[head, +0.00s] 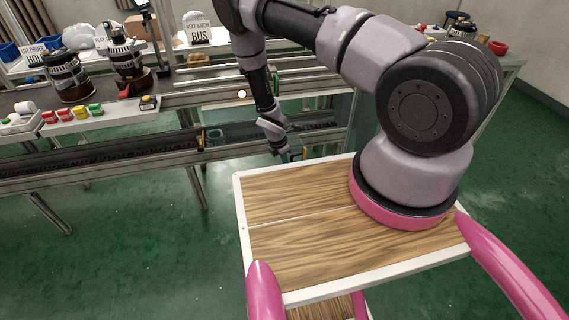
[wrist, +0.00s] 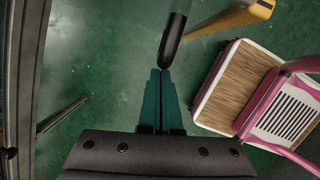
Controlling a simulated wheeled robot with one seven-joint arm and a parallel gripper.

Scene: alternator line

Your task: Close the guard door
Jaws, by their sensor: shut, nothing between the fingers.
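The guard door seems to be the clear, greenish pane (head: 362,122) that stands beside the line, partly behind my arm; its edges are hard to make out, and I cannot tell how far it stands open. My gripper (head: 285,157) hangs low in front of the line's rail, pointing down. In the wrist view its teal fingers (wrist: 160,100) are together and empty. A dark rounded bar end (wrist: 172,45) shows just beyond the fingertips; I cannot tell whether it touches them or belongs to the door.
A yellow bar (wrist: 230,17) lies past the fingers. The conveyor rail (head: 100,160) runs along the left. The green floor (head: 150,255) is clear at front left.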

